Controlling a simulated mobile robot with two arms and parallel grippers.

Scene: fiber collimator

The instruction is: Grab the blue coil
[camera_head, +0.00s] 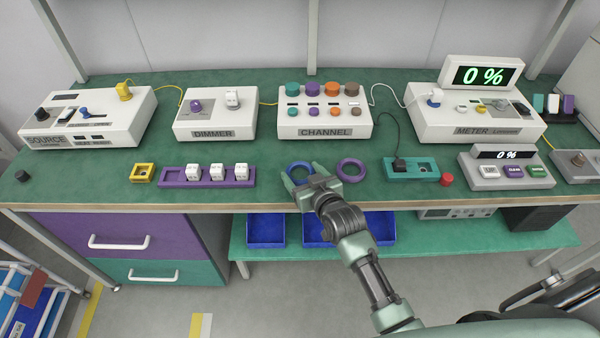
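The blue coil (301,166), a ring, lies on the green bench top near its front edge. My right gripper (303,180) reaches over the front edge to the coil. Its fingers are spread apart, one at the coil's left side and one at its right, and they hide the coil's near part. I cannot make out contact between the fingers and the coil. My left gripper is not in view.
A purple coil (351,170) lies close to the right. A purple rack (248,182) with white blocks is to the left, a teal tray (427,174) to the right. The CHANNEL box (290,122) stands behind. Blue bins (266,230) sit below the bench.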

